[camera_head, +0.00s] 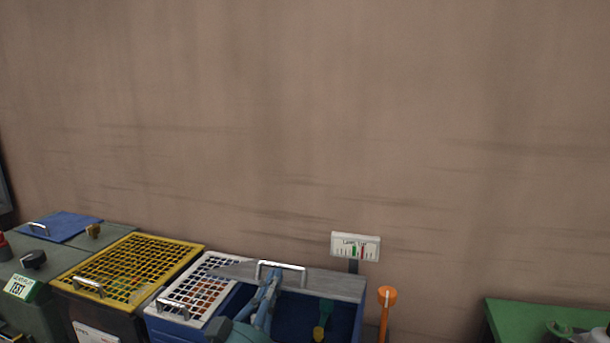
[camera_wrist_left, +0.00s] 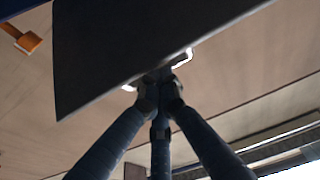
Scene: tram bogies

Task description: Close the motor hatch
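The grey hatch lid (camera_head: 335,287) shows along the back of an open blue compartment (camera_head: 343,318) in the head view; its exact tilt is hard to tell. A silver handle (camera_head: 295,266) is on it. My left gripper (camera_head: 270,278) reaches up to the left part of this handle. In the left wrist view, the fingers of my left gripper (camera_wrist_left: 159,78) come together on the silver handle (camera_wrist_left: 184,58), which shows on both sides of the fingertips. The dark lid panel (camera_wrist_left: 130,45) fills the upper middle there. My right gripper is not in view.
A white grid cover (camera_head: 205,287), a yellow grid cover (camera_head: 130,268) and a blue lid (camera_head: 62,226) lie to the left. An orange-topped post (camera_head: 387,297) and a small gauge sign (camera_head: 355,246) stand close on the right. A green table (camera_head: 535,315) is farther right.

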